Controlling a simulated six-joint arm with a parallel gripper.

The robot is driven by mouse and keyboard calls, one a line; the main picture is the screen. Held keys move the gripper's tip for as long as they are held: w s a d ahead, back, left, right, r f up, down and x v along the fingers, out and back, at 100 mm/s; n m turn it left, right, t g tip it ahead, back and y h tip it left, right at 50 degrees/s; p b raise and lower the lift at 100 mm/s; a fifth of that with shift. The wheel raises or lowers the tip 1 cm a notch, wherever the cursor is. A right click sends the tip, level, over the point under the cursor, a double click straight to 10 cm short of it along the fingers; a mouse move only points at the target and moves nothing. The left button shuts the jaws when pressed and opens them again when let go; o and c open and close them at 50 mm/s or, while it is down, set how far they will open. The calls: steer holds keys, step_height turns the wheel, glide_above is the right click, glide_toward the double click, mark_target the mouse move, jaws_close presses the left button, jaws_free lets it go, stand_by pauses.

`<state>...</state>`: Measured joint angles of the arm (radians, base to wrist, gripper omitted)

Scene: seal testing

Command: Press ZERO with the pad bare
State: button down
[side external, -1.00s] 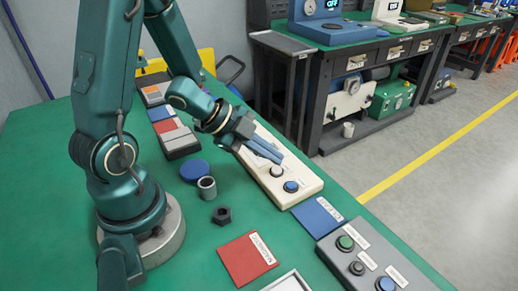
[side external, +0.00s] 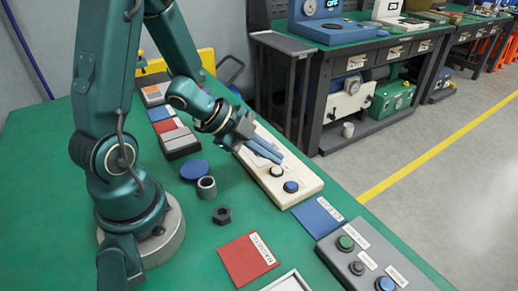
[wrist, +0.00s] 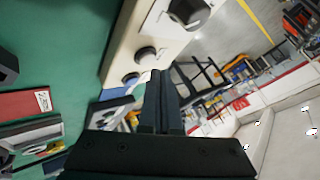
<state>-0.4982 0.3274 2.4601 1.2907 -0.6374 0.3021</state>
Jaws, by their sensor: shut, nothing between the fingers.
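Any touch cannot be told. The fingers and wrist hide part of the box; no separate pad can be made out there.
A blue disc (side external: 195,170), grey ring (side external: 207,187) and black nut (side external: 222,215) lie left of the box. A red card (side external: 248,260), blue card (side external: 318,215) and grey button box (side external: 325,249) lie nearer the front. Bins (side external: 180,144) stand behind.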

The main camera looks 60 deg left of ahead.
stand_by(0.5)
steer(key=shift+f, duration=0.45)
steer(key=shift+f, duration=0.35)
stand_by(0.5)
steer(key=shift+r, duration=0.8)
steer(key=shift+r, duration=2.5)
